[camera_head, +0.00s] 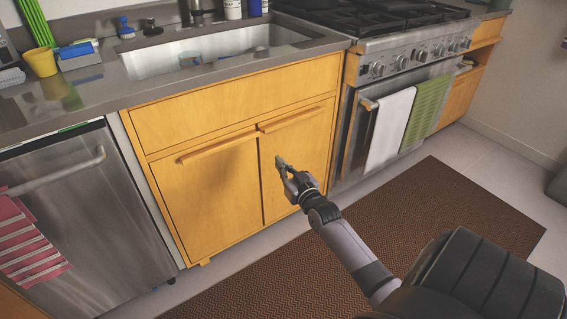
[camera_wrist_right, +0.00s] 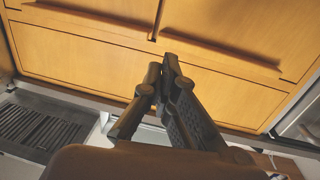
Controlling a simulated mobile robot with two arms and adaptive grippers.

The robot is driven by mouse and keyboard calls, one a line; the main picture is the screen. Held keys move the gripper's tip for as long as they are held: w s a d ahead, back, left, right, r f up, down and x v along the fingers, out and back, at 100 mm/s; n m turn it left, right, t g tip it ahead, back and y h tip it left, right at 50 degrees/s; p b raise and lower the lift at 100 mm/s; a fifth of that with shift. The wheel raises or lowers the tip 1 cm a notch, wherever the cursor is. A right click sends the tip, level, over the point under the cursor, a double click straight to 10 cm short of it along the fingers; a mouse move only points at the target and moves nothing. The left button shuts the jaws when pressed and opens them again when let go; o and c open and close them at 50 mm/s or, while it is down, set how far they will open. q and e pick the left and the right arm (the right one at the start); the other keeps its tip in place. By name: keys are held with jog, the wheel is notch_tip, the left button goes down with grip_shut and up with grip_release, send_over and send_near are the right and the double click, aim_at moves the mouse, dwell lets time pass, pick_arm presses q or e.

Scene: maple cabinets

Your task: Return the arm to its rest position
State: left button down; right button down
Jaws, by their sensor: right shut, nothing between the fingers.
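My right gripper (camera_head: 281,165) is stretched out in front of the maple sink cabinet (camera_head: 213,196), near the middle seam of its two doors. In the wrist view my right gripper (camera_wrist_right: 164,72) is shut, its fingers together with nothing between them. The cabinet doors (camera_wrist_right: 90,56) are closed behind it. I cannot tell the exact gap between the fingertips and the doors. My right arm reaches in from the lower right of the head view. My left gripper does not show.
A steel dishwasher (camera_head: 95,215) with a striped red towel stands at left. The stove (camera_head: 400,60) has white (camera_head: 390,130) and green towels on its handle. A brown mat (camera_head: 440,210) lies on the floor. A sink (camera_head: 200,55) is set in the counter.

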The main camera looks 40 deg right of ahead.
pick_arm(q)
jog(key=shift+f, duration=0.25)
pick_arm(e)
jog(key=shift+s, duration=0.35)
